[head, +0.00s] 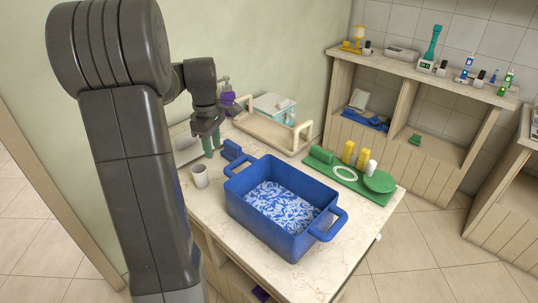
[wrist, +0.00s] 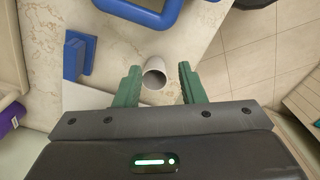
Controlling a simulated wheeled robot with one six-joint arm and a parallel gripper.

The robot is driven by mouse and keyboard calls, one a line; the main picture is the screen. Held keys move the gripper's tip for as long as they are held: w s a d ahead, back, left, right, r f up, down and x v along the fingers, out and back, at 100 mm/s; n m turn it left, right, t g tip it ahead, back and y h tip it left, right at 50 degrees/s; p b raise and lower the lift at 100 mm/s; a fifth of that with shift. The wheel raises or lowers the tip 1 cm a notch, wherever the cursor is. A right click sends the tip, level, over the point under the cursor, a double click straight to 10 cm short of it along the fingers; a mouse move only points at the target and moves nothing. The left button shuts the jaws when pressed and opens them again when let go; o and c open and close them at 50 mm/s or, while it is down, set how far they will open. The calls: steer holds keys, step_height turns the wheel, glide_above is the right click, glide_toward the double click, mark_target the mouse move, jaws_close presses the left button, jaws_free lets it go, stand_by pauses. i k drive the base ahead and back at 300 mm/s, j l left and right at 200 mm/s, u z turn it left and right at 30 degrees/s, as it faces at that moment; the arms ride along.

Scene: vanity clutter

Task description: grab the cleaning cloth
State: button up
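I cannot pick out the cleaning cloth for certain. A blue, flat, folded-looking item (head: 368,122) lies in the left shelf compartment, partly in shadow. Blue-and-white patterned material (head: 280,206) covers the inside of the blue bin (head: 268,238) on the counter; I cannot tell whether it is cloth. My gripper (head: 210,148) hangs over the counter's back left, behind the bin. In the wrist view my gripper (wrist: 160,80) has its green fingers apart with nothing held. A white cup (wrist: 154,74) appears between the fingers, apparently below them; it stands on the counter in the head view (head: 200,176).
A blue block-like holder (head: 233,151) stands beside the bin. A wooden tray (head: 265,133) with a teal-and-white box is at the back. A green mat (head: 345,184) holds yellow and white bottles. Shelves (head: 425,70) carry several bottles. Floor (head: 420,250) is clear at right.

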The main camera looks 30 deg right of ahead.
mark_target(232, 150)
steer(key=i+j+z, duration=0.15)
steer(key=i+z, duration=0.15)
steer(key=z, duration=0.15)
steer(key=i+j+z, duration=0.25)
steer(key=z, duration=0.2)
steer(key=i+j, duration=0.3)
steer(key=j, duration=0.15)
